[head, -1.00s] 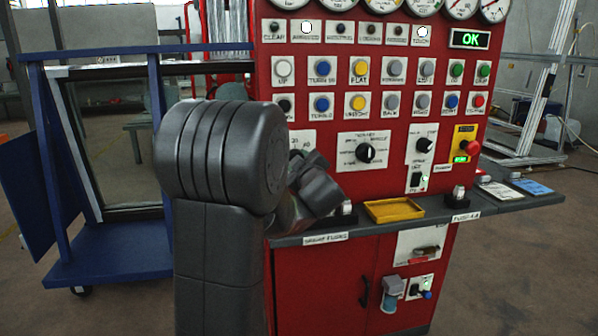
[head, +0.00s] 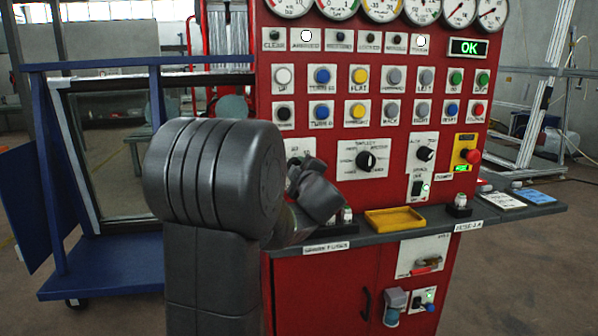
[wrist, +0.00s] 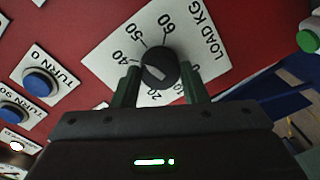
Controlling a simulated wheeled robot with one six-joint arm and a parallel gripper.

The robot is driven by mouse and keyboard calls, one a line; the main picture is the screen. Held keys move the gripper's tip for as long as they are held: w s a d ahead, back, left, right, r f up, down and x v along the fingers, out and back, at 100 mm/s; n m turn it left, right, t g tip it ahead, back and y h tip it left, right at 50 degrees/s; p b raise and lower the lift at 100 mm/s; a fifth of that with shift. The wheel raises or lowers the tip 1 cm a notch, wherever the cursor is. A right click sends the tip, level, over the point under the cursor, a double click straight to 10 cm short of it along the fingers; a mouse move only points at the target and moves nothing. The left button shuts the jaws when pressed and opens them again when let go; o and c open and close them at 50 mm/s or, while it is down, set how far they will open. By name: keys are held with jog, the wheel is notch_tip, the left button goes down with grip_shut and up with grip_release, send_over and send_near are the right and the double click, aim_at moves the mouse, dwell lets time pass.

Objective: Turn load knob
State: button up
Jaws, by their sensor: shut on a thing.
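The load knob (wrist: 160,66) is a black round knob with a pale mark on its face. It sits on a white plate (wrist: 107,73) marked LOAD KG, with numbers around the knob. My gripper (wrist: 161,72) is shut on the knob, one finger on each side of it. In the head view my arm hides the knob and my gripper; only an edge of the white plate (head: 301,146) shows.
The red panel (head: 440,100) carries gauges, several buttons and a selector knob (head: 366,161). A ledge (head: 370,238) below holds a yellow tray (head: 394,218). A blue frame cart (head: 105,277) with a glass pane stands on the left. A red emergency button (head: 471,156) is on the right.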

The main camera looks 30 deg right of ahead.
jog(key=o, duration=1)
jog(key=shift+c, duration=0.2)
jog(key=shift+s, duration=0.1)
jog(key=p+v, duration=0.2)
jog(key=v, duration=1.1)
jog(key=shift+s+a, duration=0.15)
jog(key=shift+s, duration=0.15)
jog(key=b+x, duration=0.1)
jog(key=x, duration=1.3)
jog(key=shift+b, duration=0.4)
jog(key=shift+s, duration=0.2)
